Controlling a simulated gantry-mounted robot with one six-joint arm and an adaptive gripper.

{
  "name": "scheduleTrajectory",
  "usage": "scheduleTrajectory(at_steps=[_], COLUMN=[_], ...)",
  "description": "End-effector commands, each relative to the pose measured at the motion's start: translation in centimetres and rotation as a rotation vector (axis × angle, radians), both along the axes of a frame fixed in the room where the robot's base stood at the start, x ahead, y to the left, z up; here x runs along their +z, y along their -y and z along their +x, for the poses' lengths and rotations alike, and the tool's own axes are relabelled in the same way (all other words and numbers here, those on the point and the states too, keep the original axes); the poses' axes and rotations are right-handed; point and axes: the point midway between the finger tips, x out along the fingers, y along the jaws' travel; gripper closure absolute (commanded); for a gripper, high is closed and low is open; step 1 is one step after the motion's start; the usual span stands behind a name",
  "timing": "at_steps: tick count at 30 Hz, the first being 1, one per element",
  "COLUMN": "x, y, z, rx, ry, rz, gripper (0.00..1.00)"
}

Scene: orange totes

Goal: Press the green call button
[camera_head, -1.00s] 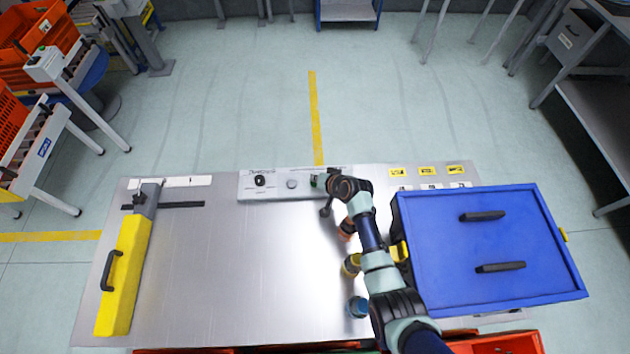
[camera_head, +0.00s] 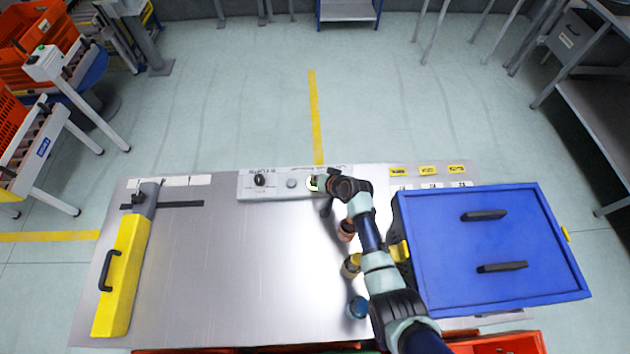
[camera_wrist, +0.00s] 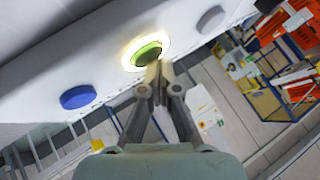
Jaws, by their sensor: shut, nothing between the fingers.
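The green call button (camera_wrist: 148,54) sits on a pale control panel, with a bright glowing ring around it. In the head view the lit ring (camera_head: 312,184) shows at the panel's right part, partly covered by my gripper. My gripper (camera_wrist: 158,74) is shut and empty, its fingertips at the lower right edge of the button in the wrist view. They overlap the ring in the picture; whether they touch it is hard to tell. In the head view my gripper (camera_head: 320,182) reaches the panel from the right.
A blue button (camera_wrist: 78,97) and a grey button (camera_wrist: 211,18) flank the green one. The panel (camera_head: 275,190) also has a black knob (camera_head: 260,180). A blue drawer box (camera_head: 488,245) stands right of my arm, and a yellow-covered handle unit (camera_head: 122,275) at left. The table's middle is clear.

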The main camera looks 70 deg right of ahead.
Motion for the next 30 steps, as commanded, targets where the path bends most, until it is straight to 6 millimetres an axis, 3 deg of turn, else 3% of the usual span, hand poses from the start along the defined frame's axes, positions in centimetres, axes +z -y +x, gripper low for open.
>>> scheduleTrajectory(at_steps=[23, 30], x=[0.7, 2.9], y=[-0.1, -0.1], z=[0.0, 0.0], rx=[0.001, 0.001], ry=[0.0, 0.0], rz=[0.001, 0.001], gripper=[1.0, 1.0])
